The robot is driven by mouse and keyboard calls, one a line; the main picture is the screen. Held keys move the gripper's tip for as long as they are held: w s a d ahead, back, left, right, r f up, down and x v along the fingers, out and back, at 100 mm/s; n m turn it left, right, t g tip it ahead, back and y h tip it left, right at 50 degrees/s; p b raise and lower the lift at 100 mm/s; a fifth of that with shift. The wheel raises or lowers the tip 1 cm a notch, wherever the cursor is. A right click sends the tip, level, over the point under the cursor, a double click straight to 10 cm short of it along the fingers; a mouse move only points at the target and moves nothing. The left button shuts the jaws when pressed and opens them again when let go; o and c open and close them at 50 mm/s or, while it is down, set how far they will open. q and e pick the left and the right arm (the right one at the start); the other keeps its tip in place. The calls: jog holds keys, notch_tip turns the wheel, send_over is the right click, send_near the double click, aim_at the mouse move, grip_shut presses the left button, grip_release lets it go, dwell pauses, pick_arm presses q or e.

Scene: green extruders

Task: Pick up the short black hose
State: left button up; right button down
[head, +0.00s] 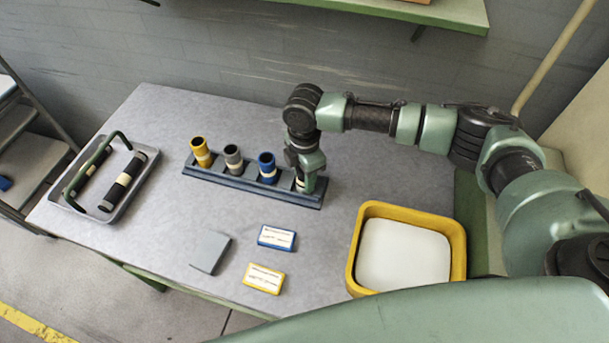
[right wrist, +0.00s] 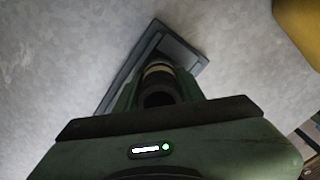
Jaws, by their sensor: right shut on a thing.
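The short black hose with a cream band (right wrist: 158,72) stands at the right end of the blue-grey rack (head: 225,186). My right gripper (head: 307,180) points down over that end and is shut on the hose; its fingers show on both sides of it in the right wrist view (right wrist: 160,95). In the head view the gripper mostly covers the hose. I cannot tell whether its lower end is seated in the rack. A yellow hose (head: 201,152), a grey hose (head: 233,158) and a blue hose (head: 267,167) stand upright in the rack. My left gripper is not in view.
A grey tray (head: 146,172) with black hoses and a green handle lies at the left. A yellow bin (head: 459,262) stands at the right. A blue box (head: 276,238), a yellow box (head: 264,279) and a grey plate (head: 210,252) lie in front.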

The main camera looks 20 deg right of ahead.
jog(key=shift+r, duration=0.15)
notch_tip(320, 180, up, 20)
jog(key=f+b, duration=0.1)
jog(key=b, duration=0.4)
notch_tip(320, 180, down, 19)
jog(key=shift+p, duration=1.15)
jog(key=shift+f, duration=0.1)
jog(key=c, duration=0.9)
grip_release()
jog(key=shift+o, duration=0.2)
